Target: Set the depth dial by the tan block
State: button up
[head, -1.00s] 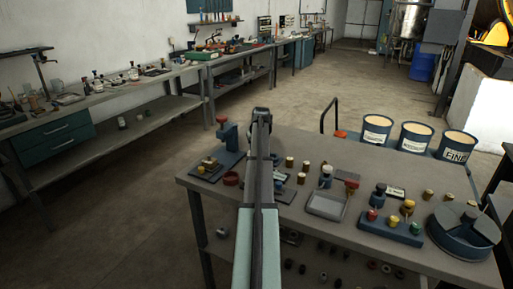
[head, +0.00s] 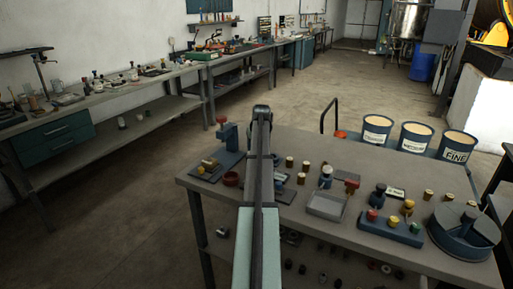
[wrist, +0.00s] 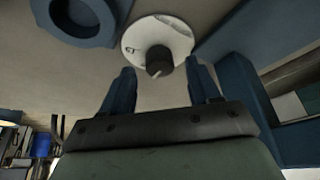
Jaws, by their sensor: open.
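In the wrist view a round white dial plate (wrist: 178,30) carries a dark knob (wrist: 158,60) with a pale pointer line. I take it to be the depth dial. My gripper (wrist: 160,69) is open, with one blue finger on each side of the knob. I see a gap on both sides and cannot tell how far down the fingers reach. In the head view my arm hides the gripper and the dial. A small tan block (head: 208,162) appears to sit on the blue base of a press (head: 229,140) with a red knob, left of my arm.
The grey workbench (head: 385,248) holds a shallow tray (head: 325,205), a blue rack (head: 390,230) of coloured knobs, several small brown pieces and a round blue container (head: 463,232). Labelled tubs (head: 415,140) stand behind it. In the wrist view blue parts flank the dial.

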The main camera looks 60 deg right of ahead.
jog(key=v, duration=1.2)
jog(key=shift+r, duration=0.2)
